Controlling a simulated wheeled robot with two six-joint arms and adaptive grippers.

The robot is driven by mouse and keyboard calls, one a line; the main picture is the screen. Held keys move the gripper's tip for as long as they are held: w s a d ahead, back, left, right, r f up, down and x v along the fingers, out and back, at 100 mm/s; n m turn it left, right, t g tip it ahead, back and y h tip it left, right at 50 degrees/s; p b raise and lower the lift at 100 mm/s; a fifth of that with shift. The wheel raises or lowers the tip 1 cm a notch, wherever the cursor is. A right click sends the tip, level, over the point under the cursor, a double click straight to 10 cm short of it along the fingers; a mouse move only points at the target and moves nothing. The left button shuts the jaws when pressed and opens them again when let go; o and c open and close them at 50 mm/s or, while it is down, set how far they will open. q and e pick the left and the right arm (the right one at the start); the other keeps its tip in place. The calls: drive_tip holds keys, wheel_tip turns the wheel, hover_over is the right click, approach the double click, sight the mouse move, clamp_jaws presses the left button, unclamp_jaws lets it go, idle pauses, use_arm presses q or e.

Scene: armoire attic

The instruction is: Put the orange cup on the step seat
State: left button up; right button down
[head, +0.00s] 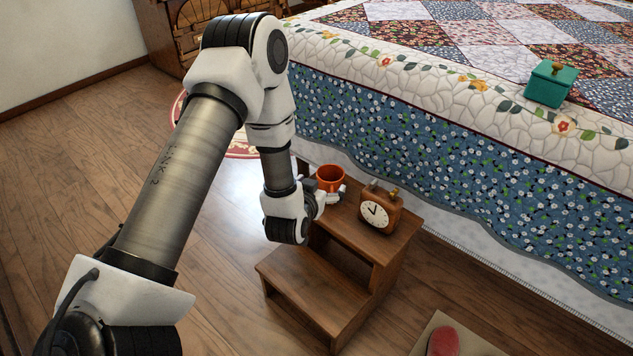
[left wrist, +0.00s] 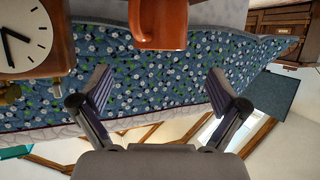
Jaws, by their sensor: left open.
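The orange cup (head: 330,179) is at the back left of the wooden step seat (head: 400,233), on or just over its upper step. My left gripper (head: 335,195) is beside the cup and partly hidden by my wrist in the head view. In the left wrist view the gripper (left wrist: 160,88) has its two fingers spread with nothing between them. The cup (left wrist: 159,24) is ahead of the fingertips, cut off by the top edge of the picture. My right gripper is in neither view.
A wooden clock (head: 378,209) stands on the upper step, right of the cup. The bed (head: 430,150) with its quilt rises behind the step seat. A green box (head: 550,84) lies on the bed. A red object (head: 442,341) is on the floor mat. The lower step (head: 313,285) is bare.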

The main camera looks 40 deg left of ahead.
use_arm(q)
drive_tip(key=s+d+f+m+g+h, duration=0.1)
drive_tip(key=s+d+f+g, duration=0.3)
drive_tip(key=s, duration=0.6)
drive_tip(key=s+d+f+m+g+h, duration=0.1)
drive_tip(key=s+d+f+g, duration=0.2)
drive_tip(key=s+f, duration=0.4)
drive_tip(key=s+d+f+g+h, duration=0.2)
drive_tip(key=s+d+f+g, duration=0.2)
drive_tip(key=s, duration=0.9)
wheel_tip(320, 180, down, 2)
drive_tip(key=shift+s+d+m+g+p, duration=0.3)
drive_tip(key=shift+s+m+g+p, duration=0.1)
drive_tip(key=shift+g, duration=0.7)
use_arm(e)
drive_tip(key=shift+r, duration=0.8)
